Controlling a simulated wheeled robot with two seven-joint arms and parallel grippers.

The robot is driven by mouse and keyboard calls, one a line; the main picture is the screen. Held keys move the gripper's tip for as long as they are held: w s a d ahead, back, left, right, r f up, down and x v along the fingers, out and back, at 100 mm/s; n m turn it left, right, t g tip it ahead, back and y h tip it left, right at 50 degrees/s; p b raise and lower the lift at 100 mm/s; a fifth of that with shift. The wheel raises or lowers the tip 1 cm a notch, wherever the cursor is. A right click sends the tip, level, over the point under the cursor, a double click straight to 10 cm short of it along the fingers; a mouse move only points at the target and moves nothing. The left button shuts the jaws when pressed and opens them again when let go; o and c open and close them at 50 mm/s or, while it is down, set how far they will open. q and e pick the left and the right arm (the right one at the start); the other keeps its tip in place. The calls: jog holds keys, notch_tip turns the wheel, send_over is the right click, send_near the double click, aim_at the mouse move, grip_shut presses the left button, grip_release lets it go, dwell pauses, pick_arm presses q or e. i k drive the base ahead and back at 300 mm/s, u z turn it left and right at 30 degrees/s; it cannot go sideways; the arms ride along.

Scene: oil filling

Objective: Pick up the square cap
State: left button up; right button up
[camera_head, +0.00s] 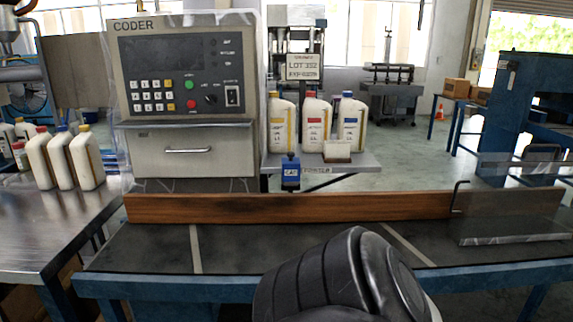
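I cannot single out a square cap with certainty. A small blue block (291,172) with a white label and a dark knob on top stands at the front left edge of the grey shelf (362,161). A small beige box (337,151) sits on that shelf in front of the bottles. A dark rounded link of my own arm fills the bottom middle and hides part of the table. Neither gripper shows.
A wooden rail (290,207) runs along the dark blue-edged table (150,245). The grey coder machine (190,90) stands behind it. More bottles (62,158) stand on a metal table (60,225) at left. A clear plate (512,226) is at right.

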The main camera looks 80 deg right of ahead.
aim_at(291, 166)
jog(key=z, duration=0.85)
jog(key=i, duration=0.9)
jog(key=z, duration=1.05)
